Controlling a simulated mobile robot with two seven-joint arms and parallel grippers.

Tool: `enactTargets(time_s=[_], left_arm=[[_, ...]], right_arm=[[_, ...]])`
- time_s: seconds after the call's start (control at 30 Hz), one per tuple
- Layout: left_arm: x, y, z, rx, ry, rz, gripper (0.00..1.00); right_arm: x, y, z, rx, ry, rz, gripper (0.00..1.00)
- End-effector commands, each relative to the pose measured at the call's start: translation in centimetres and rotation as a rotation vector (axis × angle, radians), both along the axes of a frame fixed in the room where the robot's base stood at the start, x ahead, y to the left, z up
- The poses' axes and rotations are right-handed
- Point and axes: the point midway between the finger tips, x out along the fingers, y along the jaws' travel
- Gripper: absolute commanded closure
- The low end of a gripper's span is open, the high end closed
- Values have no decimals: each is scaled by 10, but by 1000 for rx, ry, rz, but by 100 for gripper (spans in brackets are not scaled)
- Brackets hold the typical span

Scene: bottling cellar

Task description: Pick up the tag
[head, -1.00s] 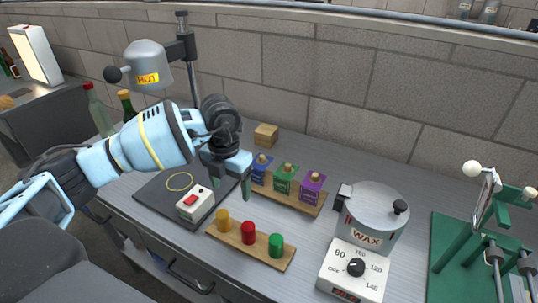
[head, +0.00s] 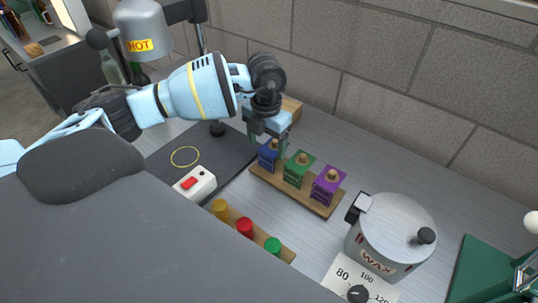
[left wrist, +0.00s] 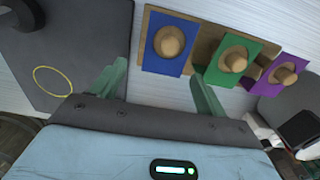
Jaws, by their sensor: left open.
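Three coloured tag-like pieces with round wooden knobs stand in a row on a wooden rack (head: 288,193): blue (head: 266,159), green (head: 297,173) and purple (head: 327,188). I cannot tell which one is the tag. My left gripper (head: 268,141) is open above the blue end of the rack and hides part of the blue piece. In the left wrist view, the blue piece (left wrist: 160,63) lies just beyond and between the two green fingertips (left wrist: 158,68). No contact shows. The green (left wrist: 241,78) and purple (left wrist: 264,84) pieces lie right of it. My right gripper is out of view.
A wax pot (head: 392,232) stands right of the rack. In front are several coloured plugs, including a red one (head: 244,228), and a white box with a red button (head: 195,185). A dark mat with a yellow ring (head: 185,157) lies left. A wooden block (head: 292,108) is behind.

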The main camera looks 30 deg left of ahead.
Motion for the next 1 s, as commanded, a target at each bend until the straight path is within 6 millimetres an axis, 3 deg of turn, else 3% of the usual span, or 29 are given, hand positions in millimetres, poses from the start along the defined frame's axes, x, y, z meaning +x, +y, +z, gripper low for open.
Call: enactTargets(time_s=[0.23, 0.53, 0.83, 1.0], left_arm=[[0, -1, -10, 1, 1, 0, 25], [2, -3, -49, 1, 1, 0, 25], [3, -4, -54, 0, -1, -1, 25], [3, -4, -54, 0, -1, 0, 45]], right_arm=[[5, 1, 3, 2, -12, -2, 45], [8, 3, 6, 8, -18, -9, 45], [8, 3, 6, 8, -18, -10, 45], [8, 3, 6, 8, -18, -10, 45]])
